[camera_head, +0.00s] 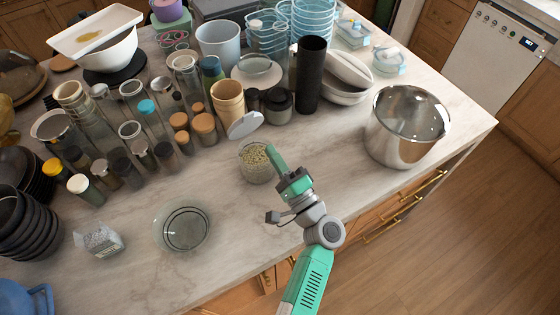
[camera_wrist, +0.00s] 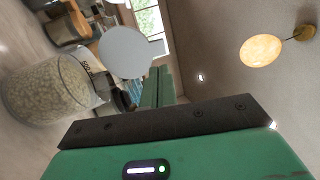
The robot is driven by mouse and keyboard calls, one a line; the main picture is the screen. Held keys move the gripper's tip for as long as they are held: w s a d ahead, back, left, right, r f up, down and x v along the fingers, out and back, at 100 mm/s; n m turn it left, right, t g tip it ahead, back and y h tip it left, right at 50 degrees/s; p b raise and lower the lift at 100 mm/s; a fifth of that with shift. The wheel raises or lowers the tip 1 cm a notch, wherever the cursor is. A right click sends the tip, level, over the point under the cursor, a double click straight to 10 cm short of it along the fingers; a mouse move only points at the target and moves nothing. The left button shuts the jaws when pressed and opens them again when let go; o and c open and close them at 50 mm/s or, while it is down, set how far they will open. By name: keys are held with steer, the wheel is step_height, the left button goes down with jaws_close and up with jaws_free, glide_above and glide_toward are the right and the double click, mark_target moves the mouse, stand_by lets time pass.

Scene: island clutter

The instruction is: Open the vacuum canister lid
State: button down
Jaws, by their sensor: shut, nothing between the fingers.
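The vacuum canister (camera_head: 257,168) is a clear glass jar filled with pale grains, standing upright on the marble counter. It lies sideways at the left of the wrist view (camera_wrist: 48,90). Its round pale grey lid (camera_head: 245,125) is tilted up and away from the mouth, at the far side of the jar; the wrist view shows the lid's disc (camera_wrist: 127,52) clear of the opening. A dark part shows between jar and lid. My green gripper (camera_head: 273,155) is shut and empty, with its fingers at the right side of the jar's top. Whether they touch it is unclear.
A large steel pot (camera_head: 406,130) stands to the right. Jars, cork-lidded containers and a tall black cylinder (camera_head: 311,75) crowd the counter behind. A glass bowl (camera_head: 182,227) sits at front left. The counter right of my gripper is fairly clear.

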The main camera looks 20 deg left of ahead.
mark_target(248, 117)
steer(key=p+x, duration=0.1)
steer(key=x, duration=0.7)
steer(key=shift+a+r, duration=0.1)
